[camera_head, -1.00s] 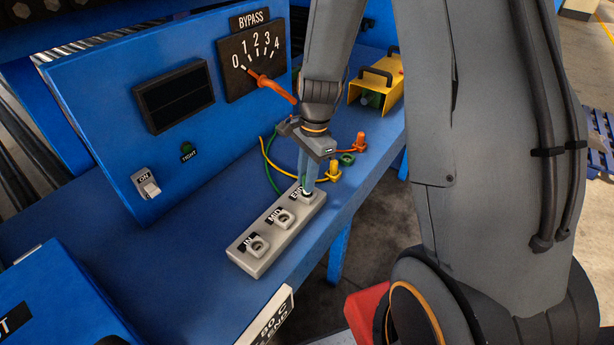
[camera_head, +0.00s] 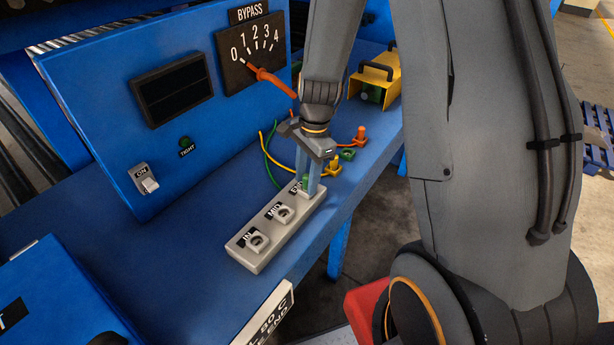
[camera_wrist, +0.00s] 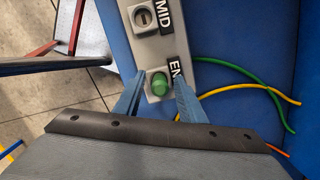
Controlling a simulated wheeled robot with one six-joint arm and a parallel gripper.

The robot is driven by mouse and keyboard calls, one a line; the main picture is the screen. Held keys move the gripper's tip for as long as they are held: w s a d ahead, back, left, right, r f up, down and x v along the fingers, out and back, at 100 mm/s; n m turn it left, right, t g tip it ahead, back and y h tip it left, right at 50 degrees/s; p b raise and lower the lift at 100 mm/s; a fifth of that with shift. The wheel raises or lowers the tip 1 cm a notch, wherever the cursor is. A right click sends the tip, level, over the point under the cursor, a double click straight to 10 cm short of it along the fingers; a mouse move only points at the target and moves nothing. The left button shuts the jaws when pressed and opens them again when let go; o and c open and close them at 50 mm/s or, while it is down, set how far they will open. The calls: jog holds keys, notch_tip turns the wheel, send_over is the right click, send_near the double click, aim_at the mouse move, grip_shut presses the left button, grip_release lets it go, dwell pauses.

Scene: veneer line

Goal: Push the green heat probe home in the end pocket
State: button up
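The green heat probe (camera_head: 305,182) stands in the END pocket of the grey block (camera_head: 257,254), at the block's far end. In the wrist view its green cap (camera_wrist: 160,83) sits over the square pocket; how deep it goes is hidden. My gripper (camera_head: 310,182) is at this end of the block, fingers pointing down. In the wrist view its two blue fingers (camera_wrist: 159,78) are spread on either side of the cap, with gaps showing. The MID pocket (camera_head: 284,213) and IN pocket (camera_head: 258,242) are empty.
Orange (camera_head: 361,136) and yellow (camera_head: 335,166) probes stand beyond the block, with a green holder (camera_head: 348,154) between them. Green and yellow cables curve behind my gripper. A blue panel (camera_head: 110,112) with a BYPASS dial (camera_head: 252,52) and TIGHT lamp (camera_head: 185,142) rises at left.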

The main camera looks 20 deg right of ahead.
jog(key=shift+r, duration=0.1)
jog(key=shift+w+d+r+b, duration=0.15)
jog(key=shift+r+b, duration=0.2)
jog(key=shift+r, duration=0.9)
jog(key=shift+s+d+r+b, duration=0.15)
jog(key=shift+r+b, duration=0.2)
jog(key=shift+r, duration=0.95)
jog(key=shift+w+d+r+b, duration=0.15)
jog(key=shift+r+b, duration=0.2)
jog(key=shift+r, duration=0.9)
jog(key=s+f+n+t+h+b, duration=0.1)
jog(key=s+f+n+b, duration=0.3)
jog(key=s+n, duration=0.5)
jog(key=n+b, duration=0.2)
jog(key=n, duration=0.4)
jog(key=shift+s+a+t, duration=0.25)
jog(key=shift+a+t, duration=0.1)
jog(key=shift+t, duration=0.05)
jog(key=shift+f, duration=0.1)
